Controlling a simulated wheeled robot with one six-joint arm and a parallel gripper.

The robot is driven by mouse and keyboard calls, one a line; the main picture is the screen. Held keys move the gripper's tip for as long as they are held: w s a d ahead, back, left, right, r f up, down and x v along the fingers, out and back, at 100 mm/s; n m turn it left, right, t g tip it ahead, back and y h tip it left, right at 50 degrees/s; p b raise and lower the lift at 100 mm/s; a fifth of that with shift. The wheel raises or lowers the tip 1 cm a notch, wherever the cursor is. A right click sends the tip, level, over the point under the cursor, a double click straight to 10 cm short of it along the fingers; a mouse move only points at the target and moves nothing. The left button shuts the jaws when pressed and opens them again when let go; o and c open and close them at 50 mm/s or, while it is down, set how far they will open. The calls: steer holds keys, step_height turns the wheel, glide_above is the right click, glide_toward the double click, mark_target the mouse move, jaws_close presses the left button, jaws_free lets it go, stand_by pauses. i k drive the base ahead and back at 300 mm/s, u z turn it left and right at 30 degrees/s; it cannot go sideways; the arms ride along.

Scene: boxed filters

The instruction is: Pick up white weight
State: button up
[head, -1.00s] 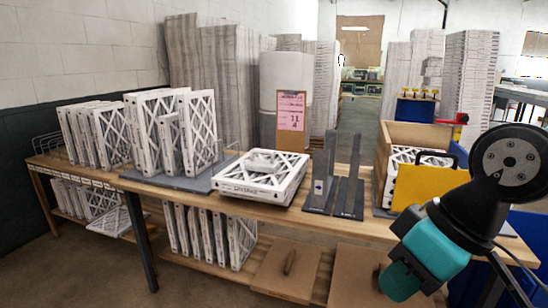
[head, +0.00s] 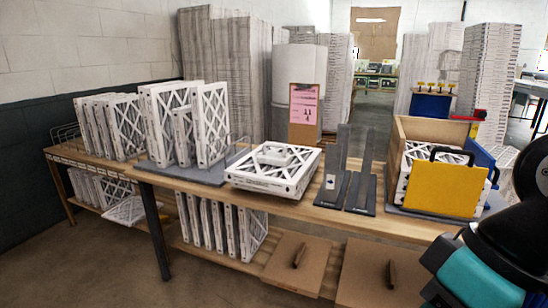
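A white weight (head: 276,153), a low block with what looks like a raised handle, lies on top of a flat white-framed filter (head: 262,183) in the head view. The filter lies on the wooden bench, left of two dark upright brackets. My arm shows at the lower right edge as black and teal links, well to the right of the weight. My gripper is not in view.
Dark brackets (head: 334,186) stand right of the filter. Further right is an open wooden box (head: 400,128) with a yellow panel (head: 441,190) in front. Upright filters (head: 211,125) and a clipboard (head: 304,107) stand left and behind. A lower shelf holds more filters.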

mark_target(283, 160)
steer(key=u, duration=0.5)
steer(key=k, duration=0.6)
steer(key=u, duration=1.1)
steer(key=i, duration=2.05)
steer(key=z, duration=0.8)
steer(key=i, duration=0.7)
steer(key=z, duration=1.15)
steer(key=i, duration=0.4)
steer(key=z, duration=0.3)
